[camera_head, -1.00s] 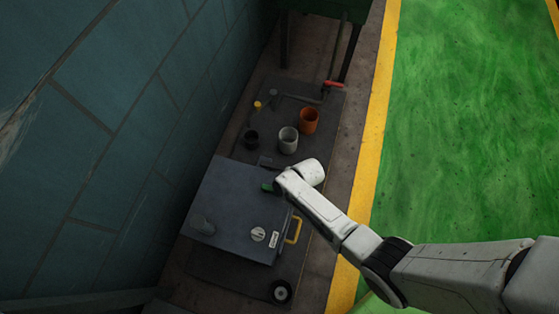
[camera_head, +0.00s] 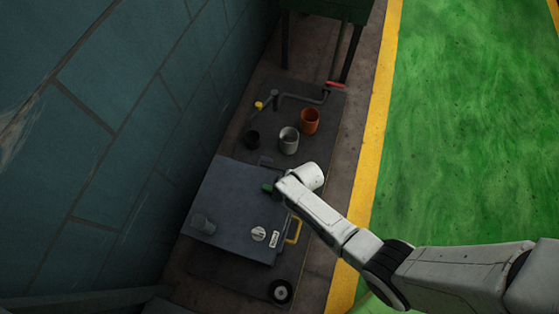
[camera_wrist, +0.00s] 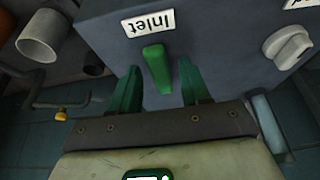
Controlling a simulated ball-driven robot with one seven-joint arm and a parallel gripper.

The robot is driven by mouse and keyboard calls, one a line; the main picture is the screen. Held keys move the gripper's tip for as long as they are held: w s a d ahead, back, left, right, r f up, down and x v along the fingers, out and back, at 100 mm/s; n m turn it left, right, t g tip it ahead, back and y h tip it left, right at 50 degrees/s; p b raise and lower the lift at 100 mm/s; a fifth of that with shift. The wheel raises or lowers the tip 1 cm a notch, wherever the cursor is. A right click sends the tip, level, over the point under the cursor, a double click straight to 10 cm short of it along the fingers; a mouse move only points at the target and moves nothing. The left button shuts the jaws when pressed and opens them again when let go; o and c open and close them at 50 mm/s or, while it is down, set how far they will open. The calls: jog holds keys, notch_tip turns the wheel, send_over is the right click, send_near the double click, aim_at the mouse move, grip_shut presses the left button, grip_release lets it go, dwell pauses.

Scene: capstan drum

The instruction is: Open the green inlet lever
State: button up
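The green inlet lever (camera_wrist: 157,68) sits on the face of a grey box (camera_wrist: 112,40), just by a white "Inlet" label (camera_wrist: 148,22) in the wrist view. My gripper (camera_wrist: 157,84) is open, with one green finger on each side of the lever and a visible gap to each. The lever's end points toward my palm. In the head view, my gripper (camera_head: 268,188) is at the right edge of the grey box (camera_head: 225,205), and my wrist hides the lever there.
A round white knob (camera_wrist: 287,46) is on the same box face. Beyond the box are a grey cup (camera_head: 288,141), an orange cup (camera_head: 310,122), a dark cup (camera_head: 251,138) and a red-handled pipe (camera_head: 335,85). A yellow handle (camera_head: 294,231) projects at the box's right side.

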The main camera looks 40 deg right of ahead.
jog(key=p+v, duration=0.4)
jog(key=v, duration=0.6)
jog(key=shift+r, duration=0.35)
jog(key=shift+d, duration=0.1)
